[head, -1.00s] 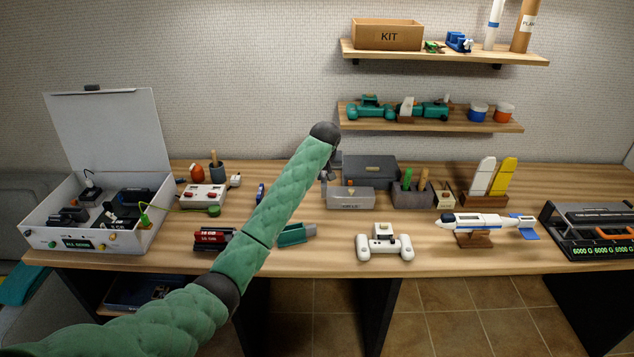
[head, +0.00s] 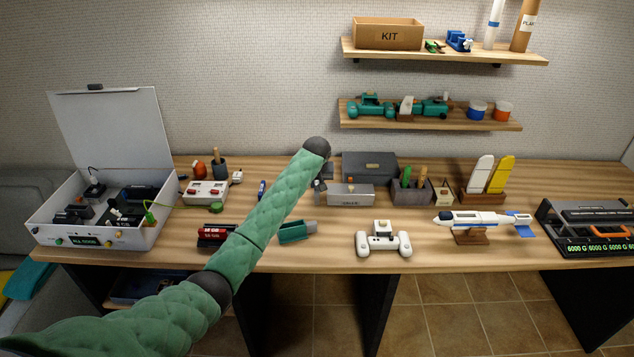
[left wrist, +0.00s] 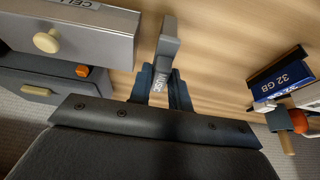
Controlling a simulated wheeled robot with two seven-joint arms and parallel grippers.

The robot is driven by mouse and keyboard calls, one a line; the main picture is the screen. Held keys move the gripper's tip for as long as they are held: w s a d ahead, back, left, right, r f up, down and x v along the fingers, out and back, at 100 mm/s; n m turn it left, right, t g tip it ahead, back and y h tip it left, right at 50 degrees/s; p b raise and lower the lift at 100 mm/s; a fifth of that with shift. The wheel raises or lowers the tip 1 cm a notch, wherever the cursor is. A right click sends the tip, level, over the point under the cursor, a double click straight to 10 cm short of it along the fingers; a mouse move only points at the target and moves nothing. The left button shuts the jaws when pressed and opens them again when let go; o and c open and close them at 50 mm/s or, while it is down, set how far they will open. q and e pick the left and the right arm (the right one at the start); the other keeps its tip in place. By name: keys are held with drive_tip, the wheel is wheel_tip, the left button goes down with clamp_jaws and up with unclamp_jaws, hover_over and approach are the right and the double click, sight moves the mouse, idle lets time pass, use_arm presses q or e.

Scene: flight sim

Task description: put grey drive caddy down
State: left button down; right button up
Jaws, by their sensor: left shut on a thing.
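The grey drive caddy (left wrist: 168,42) is a narrow grey block with a pale label, seen in the left wrist view. My left gripper (left wrist: 161,92) is shut on it, with a dark finger on each side. In the head view my left gripper (head: 319,186) is low over the back middle of the table, just left of the grey cell box, and partly hidden by my green arm. I cannot tell whether the caddy touches the wooden table (left wrist: 215,40). My right gripper is not in view.
The grey cell box (head: 350,196) is close on the right, with a dark grey case (head: 370,166) behind it. A blue 32 GB drive (left wrist: 285,80) lies on the other side. A teal holder (head: 296,232) is nearer the front. Bare wood lies around the gripper.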

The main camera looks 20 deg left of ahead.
use_arm(q)
drive_tip(key=shift+f, duration=0.5)
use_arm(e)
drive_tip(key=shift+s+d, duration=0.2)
use_arm(q)
drive_tip(key=c, duration=1.3)
unclamp_jaws()
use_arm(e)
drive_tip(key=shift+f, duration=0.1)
use_arm(q)
drive_tip(key=shift+r, duration=0.55)
drive_tip(key=b+v, duration=0.3)
drive_tip(key=v, duration=0.9)
drive_tip(key=shift+b, duration=0.35)
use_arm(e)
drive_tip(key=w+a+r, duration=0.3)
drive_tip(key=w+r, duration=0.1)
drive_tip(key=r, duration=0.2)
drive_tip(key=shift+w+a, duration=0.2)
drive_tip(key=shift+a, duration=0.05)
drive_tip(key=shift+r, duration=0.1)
